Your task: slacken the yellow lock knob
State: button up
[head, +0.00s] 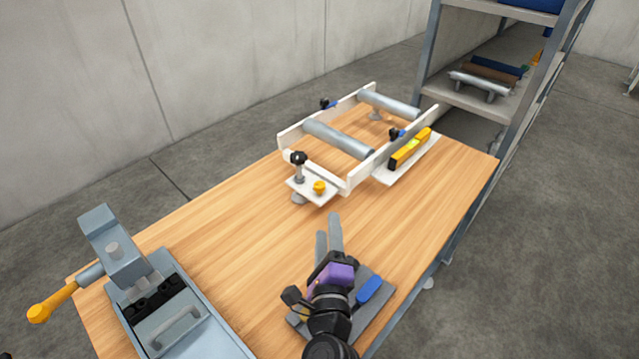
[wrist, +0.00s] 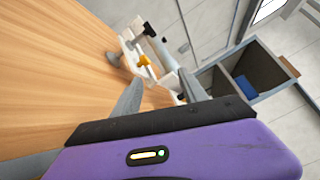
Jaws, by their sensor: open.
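The yellow lock knob (head: 319,187) sits on a white corner plate at the near end of a white roller frame (head: 345,185). In the wrist view the yellow knob (wrist: 145,61) shows beyond the fingertips. A black knob (head: 298,158) on an upright post stands beside it, to its left in the head view. My gripper (head: 328,232) is over the wooden table, on the near side of the frame, apart from the knob. Its two grey fingers are spread and nothing is between them in the wrist view (wrist: 160,92).
A yellow level (head: 410,148) lies on a white ledge at the frame's right side. A grey clamp device with an orange handle (head: 52,302) stands at the near left. A grey plate with a blue part (head: 370,288) lies beside my arm. Shelving (head: 470,100) stands behind the table.

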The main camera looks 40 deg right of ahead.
aim_at(320, 189)
jog(key=w+d+f+m, duration=0.1)
jog(key=w+d+m, duration=0.1)
jog(key=m, duration=0.2)
jog(key=w+d+f+m, duration=0.1)
jog(key=w+d+m, duration=0.1)
jog(key=m, duration=0.3)
jog(key=w+d+f+m, duration=0.1)
jog(key=w+d+m, duration=0.1)
jog(key=w+m, duration=0.2)
jog(key=shift+w+d+m, duration=0.1)
jog(key=shift+w+m, duration=0.05)
jog(key=shift+m, duration=0.15)
jog(key=shift+p+x, duration=0.65)
jog(key=shift+x, duration=3.15)
grip_shut()
